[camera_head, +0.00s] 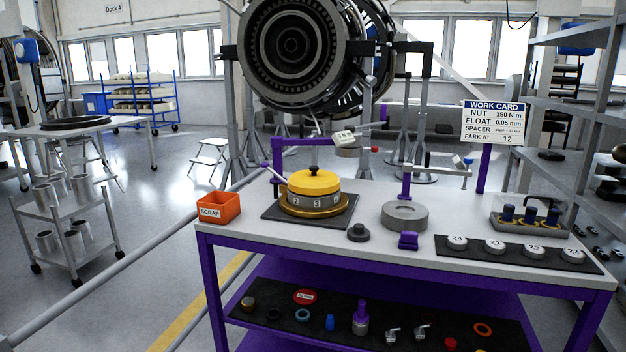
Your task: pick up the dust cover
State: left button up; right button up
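A yellow round cover with a black knob (313,181), which looks like the dust cover, sits on top of a grey numbered ring (318,200). The ring stands on a brass-coloured round base (291,209) on a dark square mat (345,214) at the left part of the workbench. The cover looks level and its knob is unobstructed. Neither of my grippers shows in the head view.
An orange SCRAP bin (219,207) stands left of the mat on the bench (400,257). A purple bracket (277,160) rises behind the cover. A grey ring (405,216), a black knobbed part (358,232) and numbered discs (495,246) lie to the right.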

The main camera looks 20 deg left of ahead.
aim_at(313, 181)
jog(key=i, duration=0.3)
jog(key=i+u, duration=0.25)
jog(key=i, duration=0.15)
jog(key=i+u, duration=0.3)
jog(key=i, duration=0.15)
